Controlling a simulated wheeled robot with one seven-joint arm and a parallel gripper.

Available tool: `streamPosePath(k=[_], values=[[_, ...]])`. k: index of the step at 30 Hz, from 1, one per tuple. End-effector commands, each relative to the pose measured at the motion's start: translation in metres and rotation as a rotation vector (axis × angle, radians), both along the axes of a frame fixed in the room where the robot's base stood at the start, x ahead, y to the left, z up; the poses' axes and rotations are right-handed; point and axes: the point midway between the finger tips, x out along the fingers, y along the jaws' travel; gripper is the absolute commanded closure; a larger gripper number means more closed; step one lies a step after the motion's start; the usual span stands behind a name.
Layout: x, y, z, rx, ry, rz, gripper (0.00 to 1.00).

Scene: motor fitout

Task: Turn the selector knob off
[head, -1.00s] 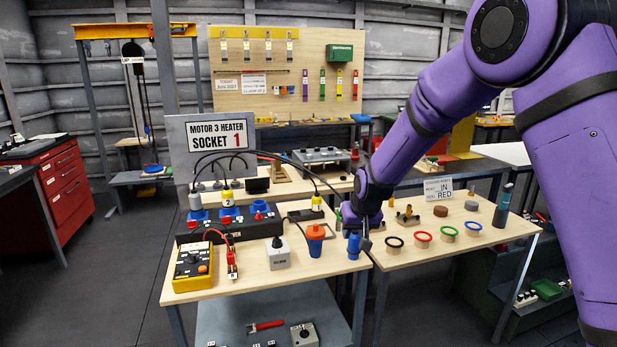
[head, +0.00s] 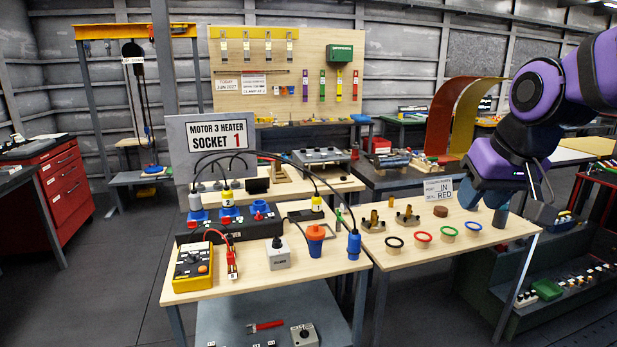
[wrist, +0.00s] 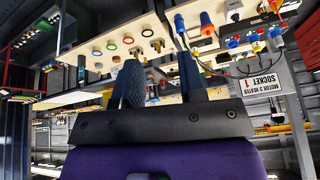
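Two front-table devices carry a black knob on top. One is a yellow box (head: 193,268) with a round dark knob (head: 192,256) and an orange button, at the front left corner. The other is a pale grey box (head: 278,257) with a small dark knob (head: 277,242), near the table's middle. Labels and pointer positions are too small to read, so I cannot tell which is the selector. My gripper (head: 506,200) is open and empty over the right table, far right of both boxes. Its two spread fingers (wrist: 158,78) show in the wrist view.
A black socket block (head: 235,230) with plugs and looping cables stands behind the boxes. An orange-capped connector (head: 315,240) and a blue plug (head: 353,245) stand to the right. Coloured rings (head: 423,238) lie on the right table. A sign (head: 220,143) rises behind.

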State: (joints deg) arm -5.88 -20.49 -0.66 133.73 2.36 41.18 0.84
Motion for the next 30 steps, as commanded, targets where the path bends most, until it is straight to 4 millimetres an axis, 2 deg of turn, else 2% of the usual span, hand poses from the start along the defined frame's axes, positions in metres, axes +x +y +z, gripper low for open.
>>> streamPosePath(k=[1,6,9,13,19,30], values=[[-0.018,-0.006,0.004,-0.004,-0.008,-0.008,0.63],[-0.072,-0.020,0.009,-0.018,-0.015,-0.030,0.63],[-0.101,-0.026,0.008,-0.027,-0.018,-0.042,0.63],[-0.128,-0.032,0.004,-0.037,-0.019,-0.055,0.63],[-0.147,-0.035,-0.001,-0.045,-0.018,-0.064,0.63],[-0.148,-0.035,-0.001,-0.045,-0.017,-0.064,0.63]])
